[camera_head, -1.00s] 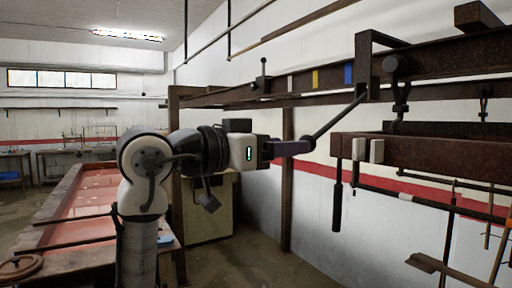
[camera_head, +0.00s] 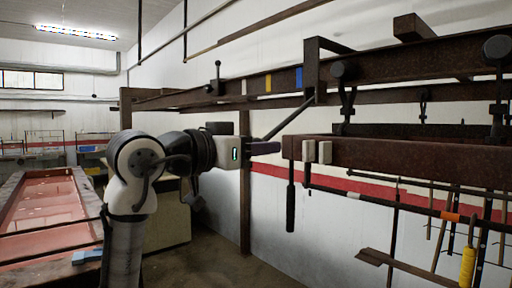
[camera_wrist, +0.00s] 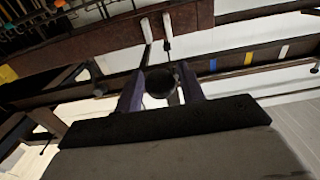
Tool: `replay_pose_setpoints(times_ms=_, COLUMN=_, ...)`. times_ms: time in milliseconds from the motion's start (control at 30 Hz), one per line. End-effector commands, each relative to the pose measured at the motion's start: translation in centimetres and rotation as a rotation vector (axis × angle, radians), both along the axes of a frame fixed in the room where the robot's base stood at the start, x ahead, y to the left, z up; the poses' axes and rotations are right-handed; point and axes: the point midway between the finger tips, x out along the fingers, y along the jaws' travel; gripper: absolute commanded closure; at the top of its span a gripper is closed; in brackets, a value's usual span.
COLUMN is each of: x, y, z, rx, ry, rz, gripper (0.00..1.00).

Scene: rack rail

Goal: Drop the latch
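A dark slanting bar (camera_head: 287,119), which looks like the latch, runs down and left from a square bracket (camera_head: 312,70) on the rusty overhead rail (camera_head: 400,62). Its lower end is at my gripper (camera_head: 272,147), hidden behind the fingers in the head view. In the wrist view a dark round end (camera_wrist: 160,82) sits between the two purple fingers of my gripper (camera_wrist: 162,75). The fingers stand on either side of it, with a thin gap seeming to show at the right. The bar is still tilted.
A rusty hanging beam (camera_head: 410,158) with two pale pads (camera_head: 317,152) is close to the right of my gripper. A dark handle (camera_head: 290,205) hangs under it. A ball-topped lever (camera_head: 217,78) and yellow and blue marks (camera_head: 298,78) are on the rail. A red-topped bench (camera_head: 45,215) stands left.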

Motion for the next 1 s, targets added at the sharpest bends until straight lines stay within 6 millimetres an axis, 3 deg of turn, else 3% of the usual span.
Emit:
replay_pose_setpoints(times_ms=167, x=0.0, y=0.0, z=0.0, rx=0.0, ry=0.0, rz=0.0, gripper=0.82)
replay_pose_setpoints(times_ms=567, x=0.0, y=0.0, z=-0.2, rx=0.0, ry=0.0, rz=0.0, gripper=0.82)
replay_pose_setpoints(times_ms=1000, x=1.3, y=-1.9, z=-3.4, rx=0.001, ry=0.002, rz=-0.001, gripper=0.82)
